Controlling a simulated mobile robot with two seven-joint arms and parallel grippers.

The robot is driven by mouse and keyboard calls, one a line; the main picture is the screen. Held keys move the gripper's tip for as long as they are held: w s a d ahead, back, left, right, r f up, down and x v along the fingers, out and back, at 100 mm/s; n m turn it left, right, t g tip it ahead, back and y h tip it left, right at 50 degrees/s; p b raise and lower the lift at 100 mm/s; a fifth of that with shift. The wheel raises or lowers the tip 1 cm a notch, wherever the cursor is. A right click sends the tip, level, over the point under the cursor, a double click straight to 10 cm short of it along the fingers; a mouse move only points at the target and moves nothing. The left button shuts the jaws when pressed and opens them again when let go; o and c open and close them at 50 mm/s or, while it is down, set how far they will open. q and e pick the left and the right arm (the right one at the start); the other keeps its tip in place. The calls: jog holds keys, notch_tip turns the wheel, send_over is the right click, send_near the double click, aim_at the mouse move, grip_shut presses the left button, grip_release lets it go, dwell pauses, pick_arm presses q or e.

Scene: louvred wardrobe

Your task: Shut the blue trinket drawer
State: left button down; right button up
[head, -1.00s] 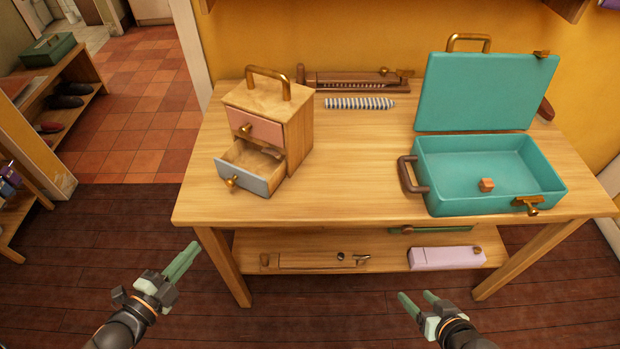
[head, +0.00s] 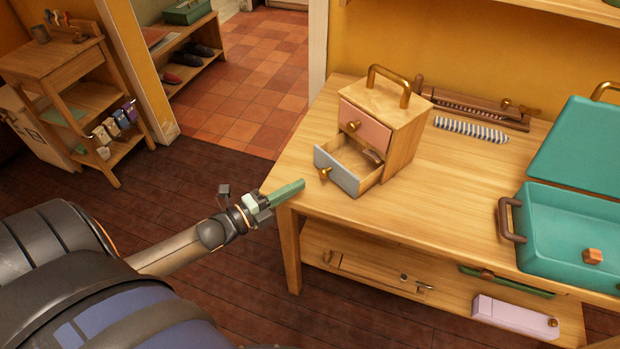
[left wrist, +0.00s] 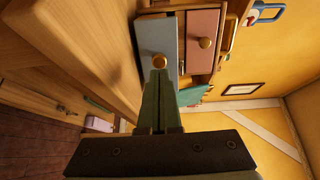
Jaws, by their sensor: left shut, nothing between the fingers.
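The blue trinket drawer (head: 336,172) is the lower drawer of a small wooden chest (head: 405,135) on the table's left part. It is pulled out, and a curved dark item shows inside. Its brass knob (head: 324,173) faces the front left. The pink drawer (head: 366,128) above it is shut. My left gripper (head: 300,186) is shut and empty, just left of the blue drawer at the table's left corner. In the left wrist view, its fingertips (left wrist: 160,73) point at the blue front (left wrist: 159,40) and overlap the knob (left wrist: 159,61); contact cannot be told. My right gripper is out of view.
The wooden table (head: 420,205) has a lower shelf with a lilac box (head: 514,322). The tabletop before the chest is clear.

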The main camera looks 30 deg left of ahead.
aim_at(321, 173)
pick_arm(q)
jog(key=shift+x, duration=2.3)
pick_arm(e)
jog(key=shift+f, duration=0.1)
